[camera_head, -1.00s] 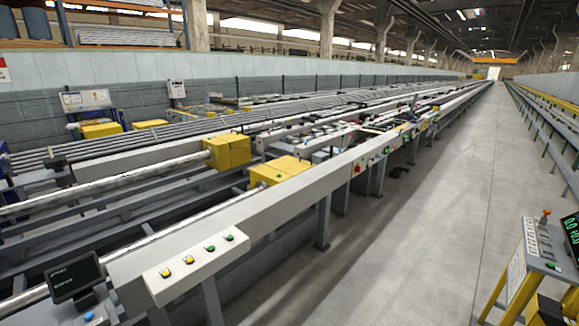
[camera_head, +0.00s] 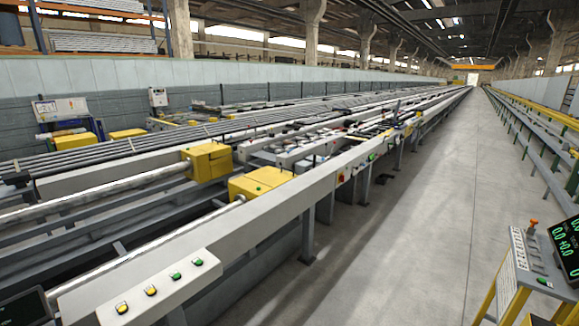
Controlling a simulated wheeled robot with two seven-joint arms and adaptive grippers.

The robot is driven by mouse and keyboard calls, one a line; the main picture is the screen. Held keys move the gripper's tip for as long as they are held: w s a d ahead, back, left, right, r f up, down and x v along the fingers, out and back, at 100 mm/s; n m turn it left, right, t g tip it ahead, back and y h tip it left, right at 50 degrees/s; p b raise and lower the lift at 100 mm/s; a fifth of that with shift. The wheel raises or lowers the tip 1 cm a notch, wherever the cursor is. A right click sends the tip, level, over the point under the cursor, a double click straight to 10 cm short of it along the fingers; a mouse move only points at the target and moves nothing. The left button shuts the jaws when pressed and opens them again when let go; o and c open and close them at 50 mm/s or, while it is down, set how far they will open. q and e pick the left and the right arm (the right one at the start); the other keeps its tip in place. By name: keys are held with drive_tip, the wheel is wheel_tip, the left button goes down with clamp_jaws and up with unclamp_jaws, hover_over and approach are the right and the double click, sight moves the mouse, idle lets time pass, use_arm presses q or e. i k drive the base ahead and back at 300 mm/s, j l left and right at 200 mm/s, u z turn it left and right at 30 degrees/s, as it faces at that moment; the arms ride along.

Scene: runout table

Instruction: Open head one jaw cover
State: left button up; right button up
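Two yellow box-shaped heads sit on the runout table (camera_head: 240,218). The farther yellow head (camera_head: 208,162) is at the end of a long round bar. The nearer yellow head (camera_head: 260,182) is by the table's front beam, with a bar running into its left side. I cannot tell which one is head one, or whether a jaw cover is open or shut. A sloped button panel (camera_head: 150,283) with two yellow and two green buttons is at the lower left. Neither of my grippers is in view.
A yellow-legged control stand (camera_head: 520,265) with a keypad and a green-digit display (camera_head: 566,243) is at the lower right. A dark screen (camera_head: 25,308) is cut off at the lower left. The grey floor aisle (camera_head: 410,230) between is clear.

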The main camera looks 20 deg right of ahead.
sight(273, 176)
drive_tip(key=i+l, duration=0.3)
drive_tip(key=l, duration=0.2)
drive_tip(key=i+l, duration=0.35)
drive_tip(key=l, duration=0.2)
drive_tip(key=i+l, duration=0.3)
drive_tip(key=l, duration=0.2)
drive_tip(key=i+l, duration=0.3)
drive_tip(key=l, duration=0.25)
drive_tip(key=i+l+z, duration=0.1)
drive_tip(key=i+l, duration=0.25)
drive_tip(key=l, duration=0.15)
drive_tip(key=i+l, duration=0.3)
drive_tip(key=l, duration=0.2)
drive_tip(key=i+l, duration=0.35)
drive_tip(key=l, duration=0.15)
